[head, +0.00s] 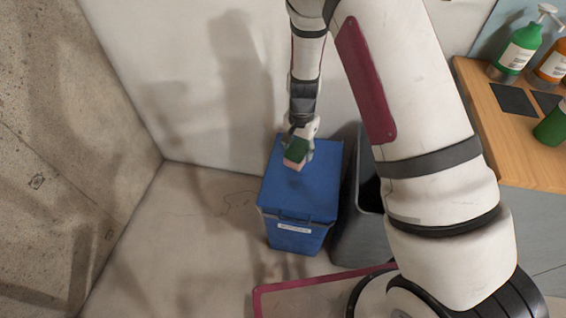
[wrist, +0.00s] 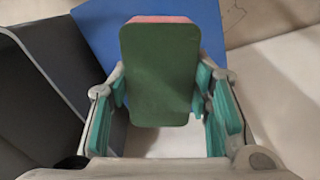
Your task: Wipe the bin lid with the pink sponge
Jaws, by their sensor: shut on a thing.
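A blue bin with a flat blue lid (head: 310,195) stands on the floor, its lid closed. My gripper (head: 301,132) is over the far part of the lid, shut on the sponge (head: 296,153), which has a green side and a pink side. In the wrist view the sponge (wrist: 160,75) is between my gripper's teal finger pads (wrist: 165,100), green face toward the camera and a pink edge at its top. The blue lid (wrist: 95,30) lies beyond it. I cannot tell whether the sponge touches the lid.
A dark grey open bin (head: 352,230) stands close to the right of the blue bin. A wooden counter (head: 520,150) at the right holds a green bottle (head: 520,48) and an orange bottle (head: 553,65). Walls stand behind and left; floor at left is clear.

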